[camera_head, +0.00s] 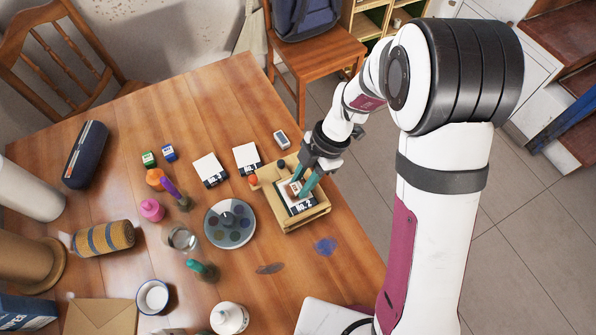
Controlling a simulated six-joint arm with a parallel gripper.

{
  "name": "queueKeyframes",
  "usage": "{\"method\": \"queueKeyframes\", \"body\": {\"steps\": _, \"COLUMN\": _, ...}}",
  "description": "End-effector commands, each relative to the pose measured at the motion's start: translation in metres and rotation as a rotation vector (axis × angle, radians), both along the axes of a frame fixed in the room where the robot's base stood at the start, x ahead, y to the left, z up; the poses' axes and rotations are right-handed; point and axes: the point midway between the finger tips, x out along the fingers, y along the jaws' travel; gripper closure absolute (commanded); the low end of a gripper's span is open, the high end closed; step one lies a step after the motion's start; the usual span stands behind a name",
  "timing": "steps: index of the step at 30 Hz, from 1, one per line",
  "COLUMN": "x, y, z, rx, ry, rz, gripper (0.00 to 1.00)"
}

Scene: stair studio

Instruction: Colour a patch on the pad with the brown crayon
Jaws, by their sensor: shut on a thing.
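The pad (305,207), white with a dark lettered front edge, lies in a shallow wooden tray (289,225) near the table's right side. My gripper (301,191) reaches down over the pad, with its teal fingers closed close to the pad's surface. What it holds, taken to be the brown crayon, is very small and mostly hidden by the fingers. A brownish spot (293,188) shows at the fingertips; I cannot tell whether it is the crayon or colour on the pad. I cannot tell whether the crayon tip touches the pad.
Two white blocks with dark fronts (209,170) (246,158) stand behind. A round palette (230,241) is left of the tray, and an orange-red thing (253,180) is at its corner. Jars, cups and bottles crowd the left. Blue (325,246) and dark (270,268) smears mark the front table.

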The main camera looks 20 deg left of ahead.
Motion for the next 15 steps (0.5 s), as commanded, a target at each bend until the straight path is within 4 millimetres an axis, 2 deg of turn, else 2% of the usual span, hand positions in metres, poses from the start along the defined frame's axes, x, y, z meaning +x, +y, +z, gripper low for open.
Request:
{"method": "queueKeyframes", "body": {"steps": 10, "x": -0.023, "y": -0.023, "z": 0.0, "rx": 0.0, "ry": 0.002, "rz": -0.001, "gripper": 1.0}}
{"method": "queueKeyframes", "body": {"steps": 15, "x": -0.016, "y": -0.01, "z": 0.0, "rx": -0.001, "ry": -0.001, "rz": 0.002, "gripper": 1.0}}
